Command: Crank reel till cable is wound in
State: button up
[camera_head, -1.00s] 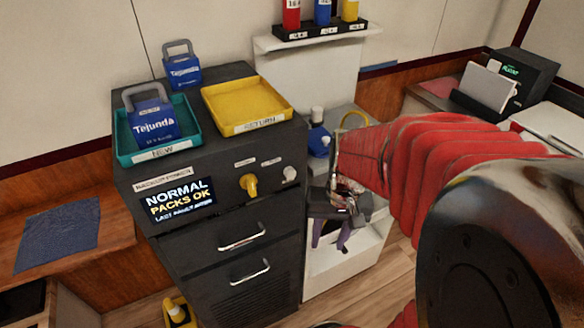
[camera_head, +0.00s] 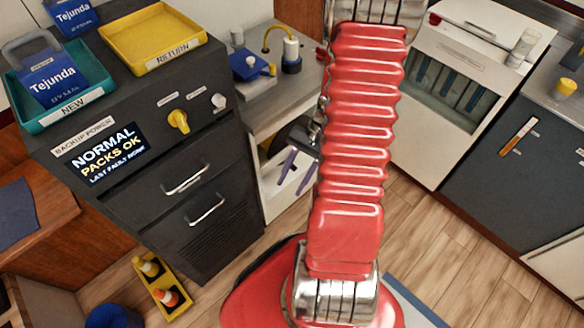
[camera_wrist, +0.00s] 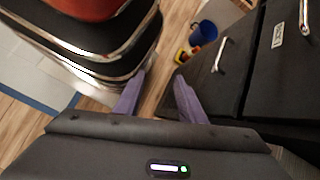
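I cannot make out a reel, crank or cable drum clearly in either view. A yellow hose or cable (camera_head: 268,34) loops beside a white cylinder on a black base (camera_head: 292,56), on the counter behind the black cabinet; I cannot tell whether it belongs to a reel. My gripper (camera_head: 291,187) hangs with its purple fingers pointing down, in front of the white cabinet and right of the drawers. In the wrist view its two fingers (camera_wrist: 160,78) stand apart with only floor showing between them. It is open and empty. My red arm hides part of the counter.
The black backup-power cabinet (camera_head: 140,160) with two drawer handles stands close on the left. A yellow cone holder (camera_head: 163,290) and blue bucket (camera_head: 112,316) are on the floor. A white cabinet (camera_head: 460,70) and a dark one (camera_head: 520,150) stand right. Wood floor lies open between.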

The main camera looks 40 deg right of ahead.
notch_tip(320, 180, down, 14)
jog(key=d+m+t+y, duration=0.2)
jog(key=m+t+y, duration=0.2)
jog(key=m+t, duration=0.3)
jog(key=m+t+h, duration=1.1)
jog(key=m+t, duration=0.1)
jog(key=m, duration=0.1)
send_near(295, 170)
jog(key=s, duration=0.3)
jog(key=shift+w+d+r, duration=0.1)
jog(key=shift+w+d, duration=0.05)
jog(key=shift+w, duration=0.1)
jog(key=shift+w, duration=0.15)
jog(key=shift+w+a, duration=0.15)
jog(key=shift+w, duration=3.2)
jog(key=shift+w+a, duration=0.1)
jog(key=shift+w, duration=3.3)
jog(key=shift+c, duration=0.6)
